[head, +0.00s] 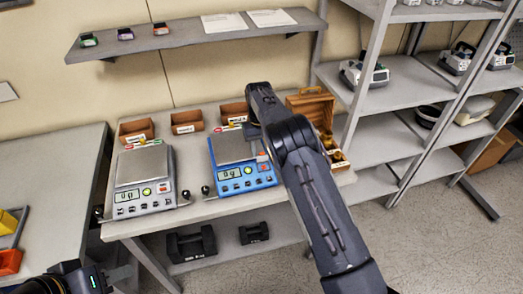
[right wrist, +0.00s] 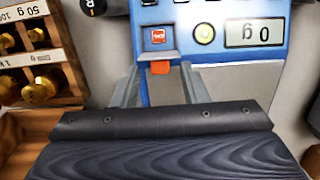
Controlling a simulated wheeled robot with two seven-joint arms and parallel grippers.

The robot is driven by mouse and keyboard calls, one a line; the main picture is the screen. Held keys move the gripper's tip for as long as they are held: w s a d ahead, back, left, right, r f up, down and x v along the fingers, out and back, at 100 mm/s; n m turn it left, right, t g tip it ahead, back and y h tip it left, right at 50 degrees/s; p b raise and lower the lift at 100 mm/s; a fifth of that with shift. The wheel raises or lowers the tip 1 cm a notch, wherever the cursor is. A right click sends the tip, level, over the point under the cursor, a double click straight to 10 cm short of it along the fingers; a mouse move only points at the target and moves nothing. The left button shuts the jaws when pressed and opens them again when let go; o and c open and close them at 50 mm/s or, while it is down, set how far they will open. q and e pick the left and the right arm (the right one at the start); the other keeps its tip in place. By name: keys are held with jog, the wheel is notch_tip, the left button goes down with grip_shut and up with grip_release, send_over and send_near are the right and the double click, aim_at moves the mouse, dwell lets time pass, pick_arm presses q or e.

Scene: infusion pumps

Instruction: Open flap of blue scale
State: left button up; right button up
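The blue scale (head: 243,178) stands on the table in the middle of the head view, its display reading about 0 g. In the right wrist view the blue scale (right wrist: 225,65) appears upside down, with a small orange tab (right wrist: 160,68) at its edge. My right gripper (right wrist: 158,85) is open, its two grey fingers apart on either side of the tab. Whether they touch it I cannot tell. In the head view my arm hides this gripper. Part of my left arm's end (head: 82,280) shows at the bottom left; its fingers are not visible.
A grey scale (head: 143,184) stands to the left of the blue one. Small brown bins (head: 186,122) line the back. A wooden weight box (head: 312,107) stands close on the right and shows beside my gripper in the wrist view (right wrist: 70,78). Black weights lie on the shelf below.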

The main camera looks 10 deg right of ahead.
jog(key=r, duration=0.3)
jog(key=r+b, duration=0.1)
jog(key=r, duration=0.1)
jog(key=shift+w+r, duration=0.25)
jog(key=shift+w, duration=0.1)
jog(key=shift+r, duration=0.75)
jog(key=s+d+r+m+t+y, duration=0.1)
jog(key=s+d+r+m+y, duration=0.1)
jog(key=s+d+r, duration=0.55)
jog(key=s+d+r+m+t+y+b, duration=0.1)
jog(key=s+d+r+t+y, duration=0.15)
jog(key=s+r, duration=0.5)
jog(key=s+a+f+t, duration=0.2)
jog(key=s+a+f, duration=0.1)
jog(key=s, duration=1)
jog(key=s+a+f+n+t+b, duration=0.1)
jog(key=s+a+f, duration=0.2)
jog(key=s, duration=1.1)
jog(key=shift+f+t+h+b, duration=0.3)
jog(key=shift+f+t+h, duration=0.05)
jog(key=shift+f, duration=0.6)
